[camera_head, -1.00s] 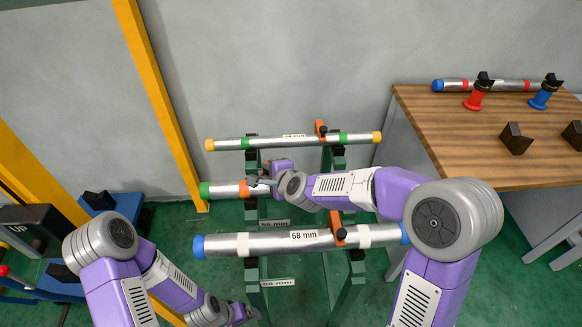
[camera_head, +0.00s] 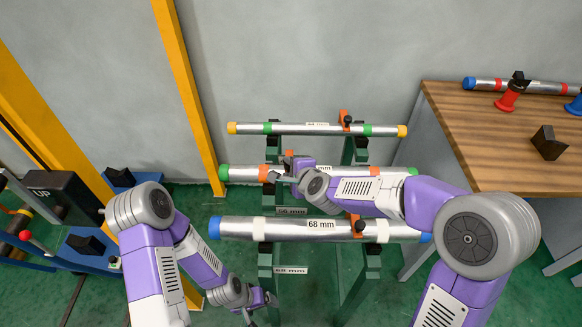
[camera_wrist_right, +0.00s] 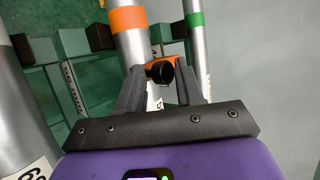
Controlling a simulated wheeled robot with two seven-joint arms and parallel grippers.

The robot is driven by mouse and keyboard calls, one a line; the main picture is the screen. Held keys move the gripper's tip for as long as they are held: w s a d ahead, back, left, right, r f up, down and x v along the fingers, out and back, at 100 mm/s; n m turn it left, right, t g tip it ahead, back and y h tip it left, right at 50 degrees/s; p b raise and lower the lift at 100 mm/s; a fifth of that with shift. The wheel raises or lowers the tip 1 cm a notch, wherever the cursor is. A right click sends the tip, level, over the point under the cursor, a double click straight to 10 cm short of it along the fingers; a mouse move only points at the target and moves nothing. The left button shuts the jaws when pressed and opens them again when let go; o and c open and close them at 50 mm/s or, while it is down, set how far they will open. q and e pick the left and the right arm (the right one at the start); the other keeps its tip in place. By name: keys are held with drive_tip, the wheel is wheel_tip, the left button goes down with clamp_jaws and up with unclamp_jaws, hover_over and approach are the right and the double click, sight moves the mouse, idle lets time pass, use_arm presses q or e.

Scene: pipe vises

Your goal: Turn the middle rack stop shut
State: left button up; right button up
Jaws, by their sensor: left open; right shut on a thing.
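The middle rack pipe (camera_head: 242,173), silver with green ends and orange bands, lies across the green stand. My right gripper (camera_head: 284,174) is over its left half. In the right wrist view the middle rack stop (camera_wrist_right: 161,68), an orange piece with a black knob, sits between the fingers of my right gripper (camera_wrist_right: 160,82), which is shut on it. The gripper and forearm hide most of the stop in the head view, and I cannot tell its exact angle. My left gripper (camera_head: 262,306) is open and empty, low beside the stand's left leg.
The front pipe (camera_head: 280,228), marked 68 mm, and the back pipe (camera_head: 290,129) lie on the same stand, each with an orange stop. A wooden bench (camera_head: 490,150) is at right. A yellow post (camera_head: 187,95) and blue equipment with an UP box (camera_head: 58,200) are at left.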

drive_tip(key=shift+s+d+f+g, duration=0.15)
drive_tip(key=shift+s+f+g, duration=0.2)
drive_tip(key=shift+f, duration=0.5)
drive_tip(key=r+p+v, duration=0.1)
drive_tip(key=v, duration=0.7)
drive_tip(key=shift+w+a+p, duration=0.3)
drive_tip(key=shift+w, duration=0.05)
